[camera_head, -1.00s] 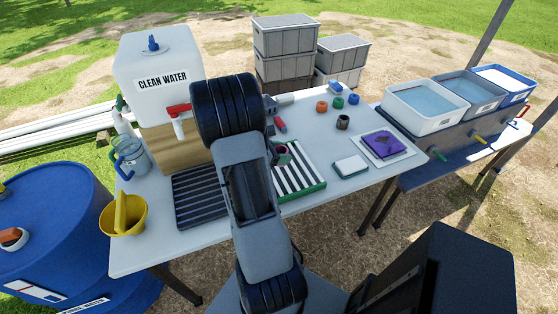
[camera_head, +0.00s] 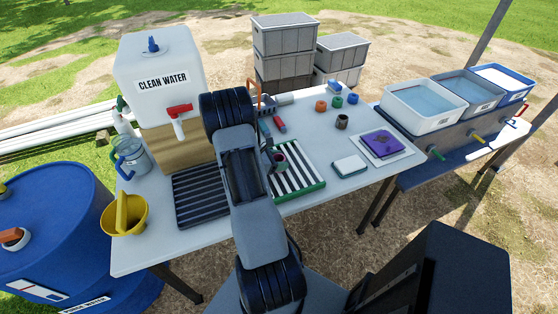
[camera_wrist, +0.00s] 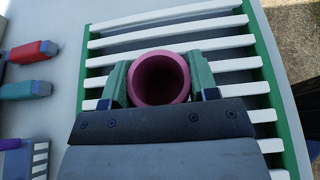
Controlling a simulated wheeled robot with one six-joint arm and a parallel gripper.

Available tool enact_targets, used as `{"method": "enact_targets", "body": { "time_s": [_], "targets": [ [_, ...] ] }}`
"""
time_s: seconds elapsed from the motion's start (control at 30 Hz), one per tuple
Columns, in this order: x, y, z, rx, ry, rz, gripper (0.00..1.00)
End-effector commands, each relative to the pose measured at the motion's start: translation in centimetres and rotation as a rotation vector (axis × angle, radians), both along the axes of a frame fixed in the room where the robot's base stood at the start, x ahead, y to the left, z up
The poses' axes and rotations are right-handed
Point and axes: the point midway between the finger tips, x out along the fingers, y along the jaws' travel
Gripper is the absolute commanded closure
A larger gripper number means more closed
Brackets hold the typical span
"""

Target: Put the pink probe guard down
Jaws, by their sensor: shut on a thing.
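The pink probe guard (camera_wrist: 160,82) is a short round tube. It stands open end up between the two green fingers of my gripper (camera_wrist: 162,88), which is shut on it. In the head view the guard (camera_head: 281,161) shows over the left part of the green-framed rack with white slats (camera_head: 314,186). The wrist view shows the rack's slats (camera_wrist: 225,42) behind and around the guard. The guard's lower end is hidden, so I cannot tell whether it touches the slats. My arm hides part of the rack's left side.
A black ribbed tray (camera_head: 197,205) lies left of the rack. Red-ended tools (camera_head: 279,125) lie behind it, and several small coloured rings, such as an orange one (camera_head: 321,106), stand farther back. A white-topped block (camera_head: 349,166) and a purple pouch (camera_head: 382,144) lie to the right.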

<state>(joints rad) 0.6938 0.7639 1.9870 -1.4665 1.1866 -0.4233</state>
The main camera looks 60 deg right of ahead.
Motion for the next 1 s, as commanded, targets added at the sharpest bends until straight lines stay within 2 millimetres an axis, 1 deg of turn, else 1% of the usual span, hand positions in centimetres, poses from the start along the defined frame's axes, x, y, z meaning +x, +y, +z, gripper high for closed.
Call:
{"method": "enact_targets", "body": {
  "time_s": [0.27,0.3,0.53,0.77,0.87,1.0],
  "targets": [
    [0.0,0.0,-0.5,0.0,0.0,0.0,0.73],
    [0.0,0.0,-0.4,0.0,0.0,0.0,0.43],
    [0.0,0.0,-0.4,0.001,0.001,0.0,0.21],
    [0.0,0.0,-0.3,0.001,0.001,0.0,0.21],
    [0.0,0.0,0.2,0.0,0.0,0.0,0.21],
    [1.1,1.4,0.7,-0.002,-0.001,0.004,0.21]
  ]
}}
